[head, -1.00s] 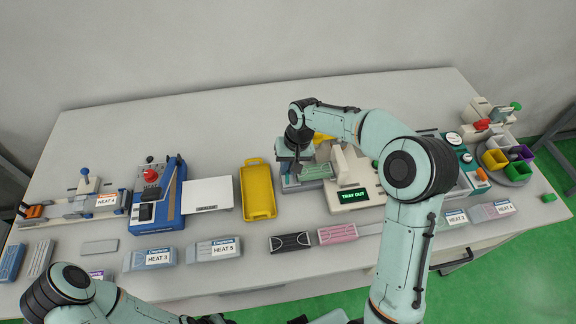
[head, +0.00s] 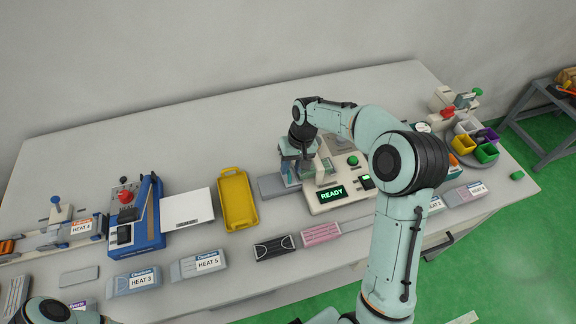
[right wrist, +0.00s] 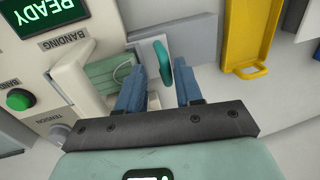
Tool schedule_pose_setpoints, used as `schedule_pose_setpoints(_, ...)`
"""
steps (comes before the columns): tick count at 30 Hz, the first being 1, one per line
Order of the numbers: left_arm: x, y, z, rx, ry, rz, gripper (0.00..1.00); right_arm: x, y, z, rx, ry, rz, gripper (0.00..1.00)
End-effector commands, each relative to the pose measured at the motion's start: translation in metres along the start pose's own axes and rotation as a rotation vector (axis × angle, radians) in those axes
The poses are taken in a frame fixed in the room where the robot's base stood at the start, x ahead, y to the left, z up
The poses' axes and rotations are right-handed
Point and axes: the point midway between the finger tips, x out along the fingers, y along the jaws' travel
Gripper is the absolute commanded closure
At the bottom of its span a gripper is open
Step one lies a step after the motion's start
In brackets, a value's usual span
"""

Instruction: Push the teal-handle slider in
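The banding machine (head: 325,198) stands right of centre on the bench, and its display reads READY. It also fills the left of the right wrist view (right wrist: 85,75). The teal handle (right wrist: 163,62) stands upright on the slider beside the machine's opening. A flat grey plate (right wrist: 190,38) extends out from the machine there, also in the head view (head: 270,187). Light green material (right wrist: 110,75) lies inside the opening. My right gripper (right wrist: 159,72) is open, its blue fingers on either side of the handle with gaps visible; contact is unclear. My left gripper is out of view.
A yellow tray (head: 237,200) lies left of the machine. In front are a black pack (head: 274,248), a pink pack (head: 321,234) and a HEAT 5 box (head: 198,265). A blue press (head: 137,220) stands further left. The bench behind is clear.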

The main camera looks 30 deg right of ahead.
Motion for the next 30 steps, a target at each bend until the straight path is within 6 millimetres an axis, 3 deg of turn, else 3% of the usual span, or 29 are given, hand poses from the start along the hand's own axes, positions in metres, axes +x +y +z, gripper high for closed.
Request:
schedule_pose_setpoints(9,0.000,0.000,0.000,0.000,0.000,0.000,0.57,-0.001,-0.002,0.000,-0.005,0.000,-0.003,0.61)
schedule_pose_setpoints(13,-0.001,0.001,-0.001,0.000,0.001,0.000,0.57,-0.011,-0.003,0.000,-0.005,0.001,-0.003,0.61)
schedule_pose_setpoints(24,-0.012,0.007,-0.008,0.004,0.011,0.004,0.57,-0.092,-0.002,-0.001,-0.003,0.006,-0.003,0.61)
schedule_pose_setpoints(30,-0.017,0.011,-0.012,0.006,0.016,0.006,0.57,-0.123,-0.001,-0.001,-0.004,0.004,-0.002,0.61)
